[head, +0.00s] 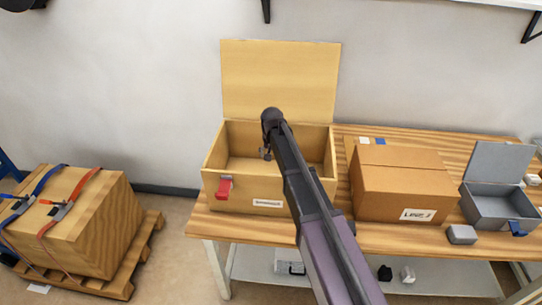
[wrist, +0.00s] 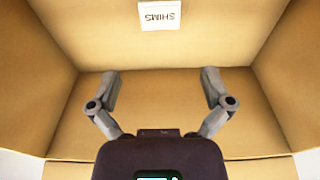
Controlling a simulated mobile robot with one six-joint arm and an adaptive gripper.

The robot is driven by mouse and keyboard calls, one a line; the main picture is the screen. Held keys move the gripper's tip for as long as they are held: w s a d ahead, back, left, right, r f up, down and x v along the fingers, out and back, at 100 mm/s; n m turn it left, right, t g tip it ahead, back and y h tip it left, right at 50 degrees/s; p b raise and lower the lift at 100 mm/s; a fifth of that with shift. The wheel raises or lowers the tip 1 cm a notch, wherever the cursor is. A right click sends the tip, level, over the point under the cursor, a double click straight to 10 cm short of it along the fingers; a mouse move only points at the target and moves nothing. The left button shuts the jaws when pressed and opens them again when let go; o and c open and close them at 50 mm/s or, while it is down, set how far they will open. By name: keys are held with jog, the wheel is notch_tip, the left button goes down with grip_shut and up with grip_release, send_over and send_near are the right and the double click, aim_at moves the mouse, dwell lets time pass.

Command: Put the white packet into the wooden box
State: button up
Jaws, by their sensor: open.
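The wooden box (head: 216,160) stands on the bench with its lid (head: 280,80) raised at the back; its inside wall shows in the wrist view (wrist: 160,112). The white packet (wrist: 160,14), printed SHIMS, lies on the box floor at the top edge of the wrist view. It cannot be seen in the head view. My gripper (wrist: 160,88) is open and empty, with its fingers apart over the inside of the box. In the head view my gripper (head: 266,153) is small and partly hidden by my arm.
A closed cardboard box (head: 400,190) stands right of the wooden box. A grey open metal box (head: 490,208) and a small grey block (head: 462,234) are farther right. A strapped crate (head: 95,225) sits on a pallet at left. The wooden box has a red latch (head: 224,188).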

jog(key=shift+s+r+p, duration=0.15)
jog(key=shift+r+p, duration=0.8)
jog(key=shift+r, duration=0.15)
jog(key=shift+s+r+p, duration=0.1)
jog(key=shift+r+p, duration=0.85)
jog(key=shift+r, duration=0.15)
